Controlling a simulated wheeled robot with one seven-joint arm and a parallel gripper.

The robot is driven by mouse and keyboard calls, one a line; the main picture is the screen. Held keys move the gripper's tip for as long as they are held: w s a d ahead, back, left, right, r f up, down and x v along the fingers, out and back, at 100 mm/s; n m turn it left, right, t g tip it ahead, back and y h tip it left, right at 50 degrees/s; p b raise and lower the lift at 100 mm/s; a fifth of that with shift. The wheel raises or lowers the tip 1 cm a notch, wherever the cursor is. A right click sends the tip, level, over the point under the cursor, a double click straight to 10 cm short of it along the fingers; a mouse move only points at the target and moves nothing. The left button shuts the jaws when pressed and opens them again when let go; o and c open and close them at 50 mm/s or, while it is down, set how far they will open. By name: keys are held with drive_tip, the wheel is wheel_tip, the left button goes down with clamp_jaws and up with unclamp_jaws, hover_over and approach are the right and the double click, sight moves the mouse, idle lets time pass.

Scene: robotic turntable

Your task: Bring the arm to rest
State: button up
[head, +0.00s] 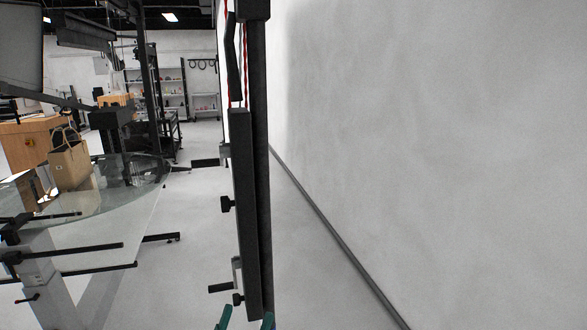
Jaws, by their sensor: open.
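My gripper (246,319) shows only as two teal fingertips at the bottom edge of the head view, a little left of the middle. The fingertips stand apart, and I see nothing held between them. The rest of my gripper and my arm are out of the picture. The fingertips appear just below the foot of a tall dark post in the picture; how far apart they are in depth I cannot tell.
The tall dark post (243,200) with clamps stands mid-view. A round glass table (120,185) at left bears a brown paper bag (70,165). A white wall (440,150) fills the right. Grey floor (185,270) is open between table and post.

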drive_tip(key=s+d+f+n+g+y, duration=0.1)
drive_tip(key=s+d+f+n+y, duration=0.3)
drive_tip(key=s+f+n+y, duration=0.45)
drive_tip(key=s+d+f+n+g+y, duration=0.1)
drive_tip(key=s+d+f+n+y, duration=0.3)
drive_tip(key=s+f+n+y, duration=0.45)
drive_tip(key=s+d+f+g+h, duration=0.1)
drive_tip(key=s+f+g, duration=0.6)
drive_tip(key=s, duration=0.8)
wheel_tip(320, 180, down, 3)
drive_tip(key=shift+s+r, duration=0.1)
drive_tip(key=shift+s, duration=0.1)
drive_tip(key=shift+d, duration=0.1)
